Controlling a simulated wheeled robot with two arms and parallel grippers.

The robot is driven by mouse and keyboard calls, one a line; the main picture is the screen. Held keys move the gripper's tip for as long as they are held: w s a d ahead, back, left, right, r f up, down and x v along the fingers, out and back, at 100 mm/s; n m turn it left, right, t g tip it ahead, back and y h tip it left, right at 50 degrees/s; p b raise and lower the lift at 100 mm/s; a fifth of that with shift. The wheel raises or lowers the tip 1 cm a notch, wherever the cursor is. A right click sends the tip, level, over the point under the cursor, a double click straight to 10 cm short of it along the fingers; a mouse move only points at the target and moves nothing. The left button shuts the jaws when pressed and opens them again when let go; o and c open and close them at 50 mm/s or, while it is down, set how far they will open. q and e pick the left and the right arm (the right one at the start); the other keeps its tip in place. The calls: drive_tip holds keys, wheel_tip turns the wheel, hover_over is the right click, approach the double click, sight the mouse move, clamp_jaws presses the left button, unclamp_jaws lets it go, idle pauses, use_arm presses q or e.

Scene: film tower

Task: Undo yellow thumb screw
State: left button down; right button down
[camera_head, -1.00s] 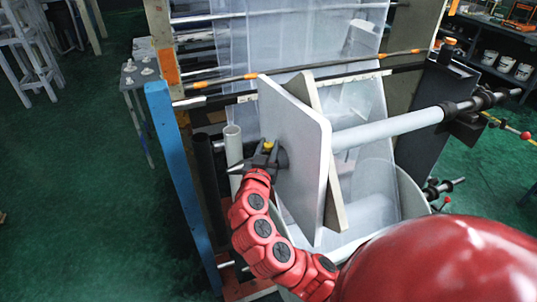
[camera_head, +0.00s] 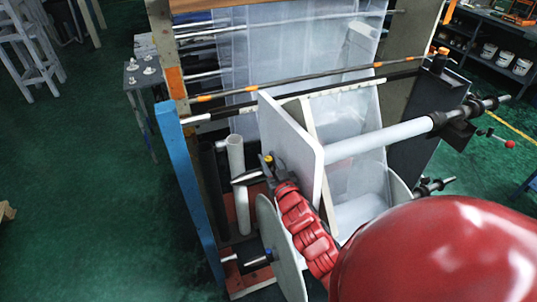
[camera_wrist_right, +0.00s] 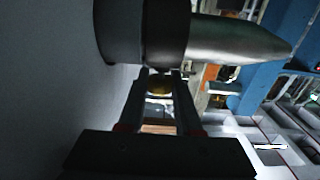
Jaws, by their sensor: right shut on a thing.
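The yellow thumb screw (camera_head: 268,158) is a small yellow knob beside the upright white panel (camera_head: 292,140). In the right wrist view the yellow thumb screw (camera_wrist_right: 159,84) sits between my two fingertips, below a dark round collar (camera_wrist_right: 150,30). A tapered metal shaft end (camera_wrist_right: 235,40) sticks out from the collar. The shaft end (camera_head: 246,177) also shows in the head view, pointing left. My right gripper (camera_wrist_right: 158,88) is shut on the screw. In the head view my right gripper (camera_head: 269,168) is small and dark. My left gripper is out of view.
A pale round disc (camera_head: 272,235) stands close below my right arm. A light upright tube (camera_head: 236,157) and a blue post (camera_head: 185,185) stand to the left. A grey roller bar (camera_head: 380,140) runs right from the panel.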

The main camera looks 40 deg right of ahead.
drive_tip(key=shift+f, duration=0.1)
drive_tip(key=c, duration=0.9)
unclamp_jaws()
drive_tip(key=shift+o, duration=0.2)
drive_tip(key=shift+s+f, duration=0.1)
drive_tip(key=shift+s, duration=0.3)
drive_tip(key=p+v, duration=0.2)
drive_tip(key=v, duration=1.4)
drive_tip(key=shift+s, duration=0.2)
drive_tip(key=shift+a, duration=0.1)
